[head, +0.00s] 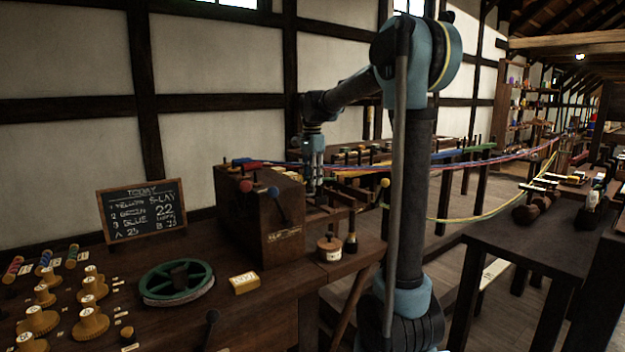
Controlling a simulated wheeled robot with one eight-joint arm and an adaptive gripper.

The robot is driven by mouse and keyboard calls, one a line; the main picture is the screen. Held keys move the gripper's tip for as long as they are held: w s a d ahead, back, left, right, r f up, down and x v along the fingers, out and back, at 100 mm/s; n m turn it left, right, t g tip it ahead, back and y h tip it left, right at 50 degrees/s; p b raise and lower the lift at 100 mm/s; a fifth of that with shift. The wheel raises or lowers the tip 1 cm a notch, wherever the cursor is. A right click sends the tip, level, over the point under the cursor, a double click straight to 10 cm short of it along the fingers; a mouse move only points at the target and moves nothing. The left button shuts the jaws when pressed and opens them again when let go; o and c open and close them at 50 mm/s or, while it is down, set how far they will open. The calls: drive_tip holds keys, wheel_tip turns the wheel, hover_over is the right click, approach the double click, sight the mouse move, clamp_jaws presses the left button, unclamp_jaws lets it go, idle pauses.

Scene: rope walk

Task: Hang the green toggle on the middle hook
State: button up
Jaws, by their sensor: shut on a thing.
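My gripper (314,178) points down beyond the dark wooden box, near the ends of the coloured ropes. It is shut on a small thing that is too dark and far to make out. I cannot tell from this view whether it is the green toggle. The middle hook cannot be picked out; the area around my fingertips is dark and partly behind the box.
Coloured ropes (440,170) run off to the right. A dark table (520,240) stands at the right.

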idle(0.3)
drive_tip(key=o, duration=1)
drive_tip(key=shift+c, duration=0.2)
drive_tip(key=shift+r, duration=4)
drive_tip(key=shift+s, duration=0.1)
